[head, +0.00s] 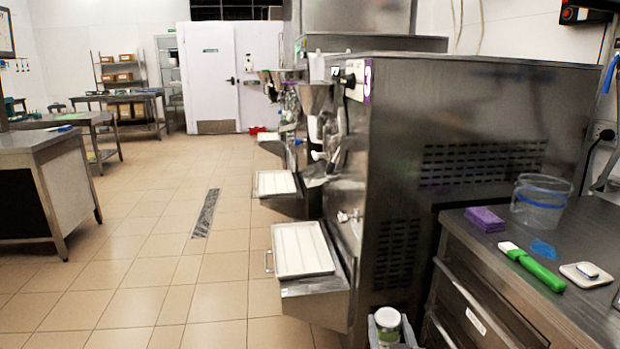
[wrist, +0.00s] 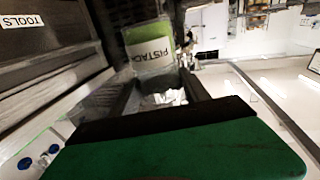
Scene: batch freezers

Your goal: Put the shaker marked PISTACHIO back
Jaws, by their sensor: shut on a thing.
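The shaker marked PISTACHIO (wrist: 150,50) is between the two fingers of my gripper (wrist: 158,82) in the wrist view. Its pale label with dark letters and a green band faces the camera, and the end of the word is cut off. In the head view the shaker (head: 388,321) shows at the bottom edge with a pale top and a green band. My gripper (head: 393,338) is shut on it there, beside the counter's left front corner. The lower part of the shaker is hidden in the head view. The place where it belongs cannot be made out.
A steel counter (head: 590,320) at right carries a purple sponge (head: 485,219), a clear tub (head: 540,203), a green-handled spatula (head: 535,268) and a small white dish (head: 580,279). A batch freezer (head: 440,130) marked 3 stands behind. The tiled floor (head: 170,270) at left is free.

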